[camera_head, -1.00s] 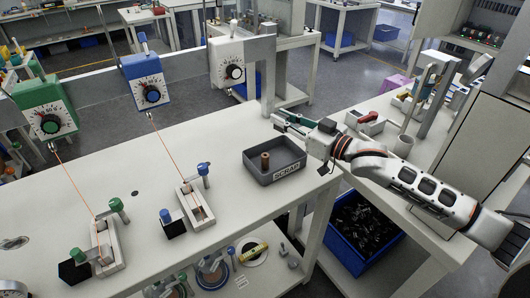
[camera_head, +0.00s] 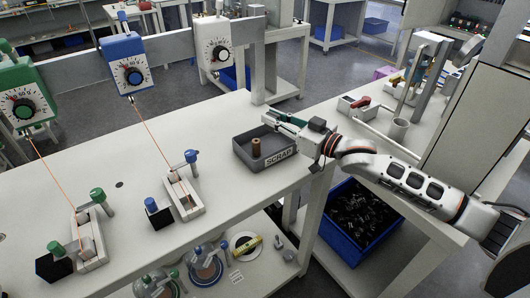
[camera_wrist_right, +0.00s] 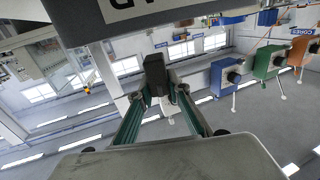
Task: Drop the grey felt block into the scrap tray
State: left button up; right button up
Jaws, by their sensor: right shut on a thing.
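The block cannot be made out clearly in the head view. A lettered dark wall (camera_wrist_right: 125,14), probably the tray's, fills the wrist view's top edge. My left gripper is out of view.
Clamp fixtures (camera_head: 185,195) with dark cubes (camera_head: 158,212) stand left of the tray. Cords run to the blue dial box (camera_head: 127,70) and green one (camera_head: 22,105).

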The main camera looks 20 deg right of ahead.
jog(key=o, duration=0.9)
jog(key=shift+r, duration=0.1)
jog(key=shift+o, duration=0.2)
jog(key=shift+s, duration=0.1)
jog(key=shift+s+d, duration=0.2)
jog(key=shift+s, duration=0.05)
jog(key=v, duration=1.1)
jog(key=shift+s+d, duration=0.1)
